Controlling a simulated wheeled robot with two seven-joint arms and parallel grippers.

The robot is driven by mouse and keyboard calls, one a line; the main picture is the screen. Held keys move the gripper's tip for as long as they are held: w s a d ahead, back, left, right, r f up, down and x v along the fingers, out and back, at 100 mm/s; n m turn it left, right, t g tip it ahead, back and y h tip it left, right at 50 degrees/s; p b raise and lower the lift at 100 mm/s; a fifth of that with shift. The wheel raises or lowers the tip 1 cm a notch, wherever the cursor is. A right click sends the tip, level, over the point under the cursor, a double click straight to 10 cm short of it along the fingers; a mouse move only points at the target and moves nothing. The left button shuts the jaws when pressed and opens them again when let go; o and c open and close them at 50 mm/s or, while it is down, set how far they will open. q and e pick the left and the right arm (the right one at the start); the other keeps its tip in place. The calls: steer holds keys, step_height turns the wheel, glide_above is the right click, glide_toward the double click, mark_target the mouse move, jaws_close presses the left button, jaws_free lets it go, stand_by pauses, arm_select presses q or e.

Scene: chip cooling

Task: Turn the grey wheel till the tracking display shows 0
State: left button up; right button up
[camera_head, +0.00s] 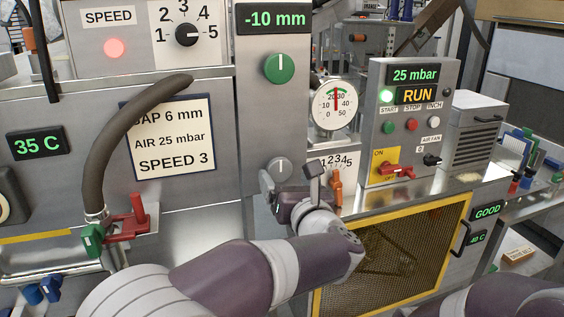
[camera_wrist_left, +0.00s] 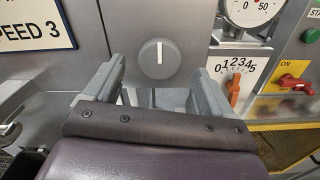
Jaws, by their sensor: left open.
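The tracking display (camera_head: 275,18) reads -10 mm in green digits at the top of the grey panel. A green knob (camera_head: 279,67) sits below it. The grey wheel (camera_head: 281,168) is lower on the same panel, and its white mark points straight up in the left wrist view (camera_wrist_left: 158,58). My left gripper (camera_head: 291,180) is open in front of the grey wheel. In the left wrist view its fingers (camera_wrist_left: 159,72) stand left and right of the wheel, with nothing held. I cannot tell how far the fingertips are from the panel. My right gripper is out of view.
A dial gauge (camera_head: 334,104) and a 0-5 scale with an orange pointer (camera_head: 337,188) are close to the right of the wheel. A control box (camera_head: 413,120) stands further right. A dark hose (camera_head: 115,135) and red lever (camera_head: 125,222) are at left.

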mark_target(279, 170)
arm_select(q)
steer(key=shift+x, duration=1)
steer(key=shift+w+a+p, duration=0.15)
steer(key=shift+w+p, duration=0.2)
steer(key=shift+r, duration=0.1)
steer(key=shift+c, duration=0.3)
steer(key=shift+w, duration=0.1)
steer(key=c, duration=1)
